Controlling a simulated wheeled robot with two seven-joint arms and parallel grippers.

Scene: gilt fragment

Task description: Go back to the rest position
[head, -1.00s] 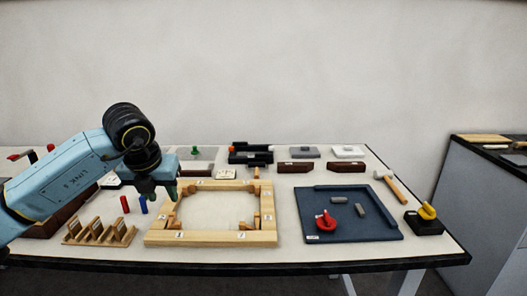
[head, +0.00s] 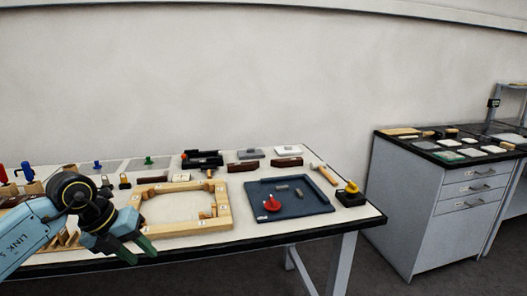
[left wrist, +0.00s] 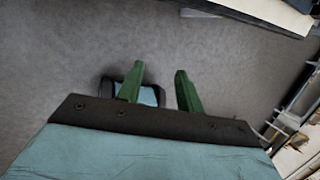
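My left gripper (head: 138,252) is at the lower left of the head view, beyond the table's front edge and in front of the wooden frame (head: 190,229). Its green fingers also show in the left wrist view (left wrist: 160,84), spread apart with nothing between them and grey floor behind. My right gripper is in neither view.
The worktable (head: 310,235) holds the wooden frame, a dark blue tray (head: 300,208) with a red-handled piece (head: 271,203), a hammer (head: 324,173) and a yellow-topped black block (head: 351,194). A grey drawer cabinet (head: 420,200) stands at the right with floor between.

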